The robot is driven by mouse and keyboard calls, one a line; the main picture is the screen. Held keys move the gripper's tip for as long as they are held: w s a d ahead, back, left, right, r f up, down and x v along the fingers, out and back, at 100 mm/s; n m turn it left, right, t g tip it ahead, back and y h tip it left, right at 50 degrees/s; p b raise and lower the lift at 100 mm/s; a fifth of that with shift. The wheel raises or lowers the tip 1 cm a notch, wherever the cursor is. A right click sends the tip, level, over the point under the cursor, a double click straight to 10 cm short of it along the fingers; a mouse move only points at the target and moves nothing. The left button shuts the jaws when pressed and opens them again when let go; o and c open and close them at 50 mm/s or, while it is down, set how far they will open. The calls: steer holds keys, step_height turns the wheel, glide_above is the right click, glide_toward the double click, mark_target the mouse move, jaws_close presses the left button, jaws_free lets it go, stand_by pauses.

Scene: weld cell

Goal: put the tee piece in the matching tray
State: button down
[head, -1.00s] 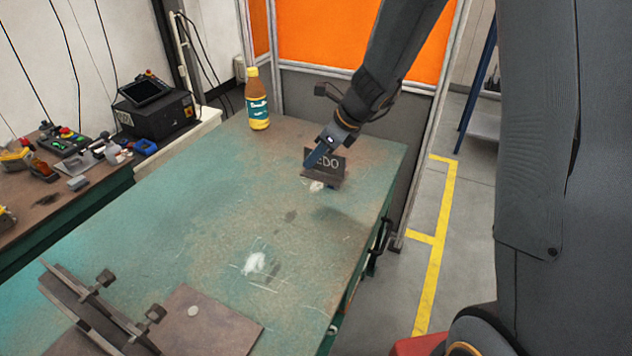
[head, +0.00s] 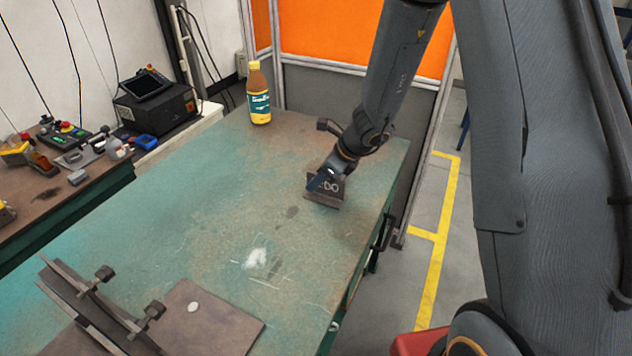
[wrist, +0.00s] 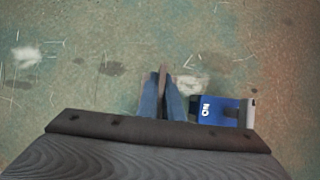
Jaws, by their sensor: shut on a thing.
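The tee piece (head: 327,200) is a dark brownish steel piece with an upright plate on a flat base. The wrist view shows the plate edge-on (wrist: 163,78) between the fingers (wrist: 163,103). The tee is at or just above the far right part of the table; I cannot tell if it touches. I see no tray clearly in either view.
The green worn table (head: 190,220) is mostly clear. A bottle (head: 259,100) stands at its far edge. A steel fixture with upright plates and clamps (head: 100,305) sits near left. A lettered blue block (wrist: 218,110) shows beside the fingers; I cannot tell whether it is mine.

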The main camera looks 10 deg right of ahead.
stand_by(0.3)
steer(key=c, duration=1.9)
jaws_free()
steer(key=shift+f, duration=0.1)
